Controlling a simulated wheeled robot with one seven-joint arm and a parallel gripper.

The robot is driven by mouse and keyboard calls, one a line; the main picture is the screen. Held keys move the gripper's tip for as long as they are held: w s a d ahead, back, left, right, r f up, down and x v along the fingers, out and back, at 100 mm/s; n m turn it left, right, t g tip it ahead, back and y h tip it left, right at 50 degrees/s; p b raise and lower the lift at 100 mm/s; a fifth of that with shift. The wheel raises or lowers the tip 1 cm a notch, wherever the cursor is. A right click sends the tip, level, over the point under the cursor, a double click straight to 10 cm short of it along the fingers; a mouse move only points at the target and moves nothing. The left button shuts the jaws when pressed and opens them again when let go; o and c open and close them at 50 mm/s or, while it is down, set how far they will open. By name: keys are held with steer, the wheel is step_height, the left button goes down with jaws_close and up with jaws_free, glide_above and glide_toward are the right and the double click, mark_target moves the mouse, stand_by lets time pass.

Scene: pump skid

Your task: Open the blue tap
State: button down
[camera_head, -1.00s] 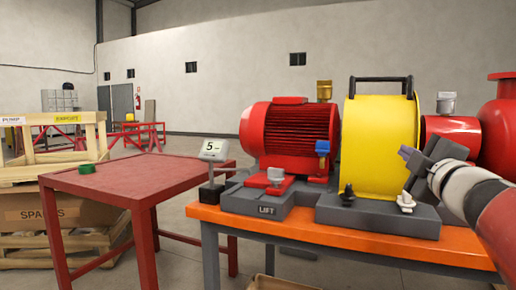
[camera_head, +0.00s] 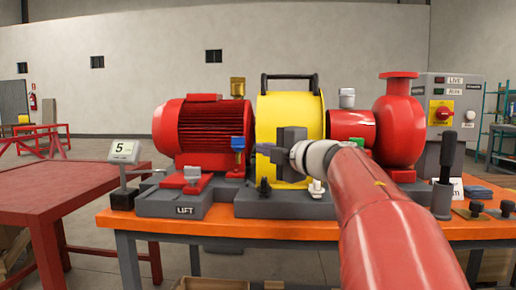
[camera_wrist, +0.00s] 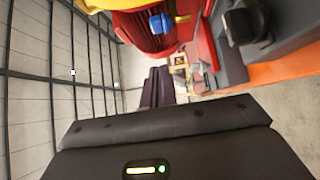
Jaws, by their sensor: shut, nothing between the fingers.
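The blue tap (camera_head: 238,143) is a small blue-topped fitting at the right front of the red motor (camera_head: 203,127), just left of the yellow guard (camera_head: 290,110). It also shows in the wrist view (camera_wrist: 161,22), near the top, with a brass-coloured part beside it. My gripper (camera_head: 262,148) is in front of the yellow guard, to the right of the tap and apart from it in the picture. Its fingers (camera_wrist: 157,86) are closed together and empty, pointing left in the head view.
The pump skid stands on an orange table (camera_head: 320,229).

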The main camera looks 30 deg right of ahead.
glide_toward(238, 141)
steer(key=w+a, duration=0.2)
steer(key=a, duration=0.1)
steer(key=shift+w+d+p, duration=0.25)
steer(key=shift+w+d, duration=0.25)
steer(key=shift+w, duration=0.4)
steer(key=shift+w+d+p, duration=0.2)
steer(key=shift+w+d, duration=0.25)
steer(key=shift+w, duration=0.45)
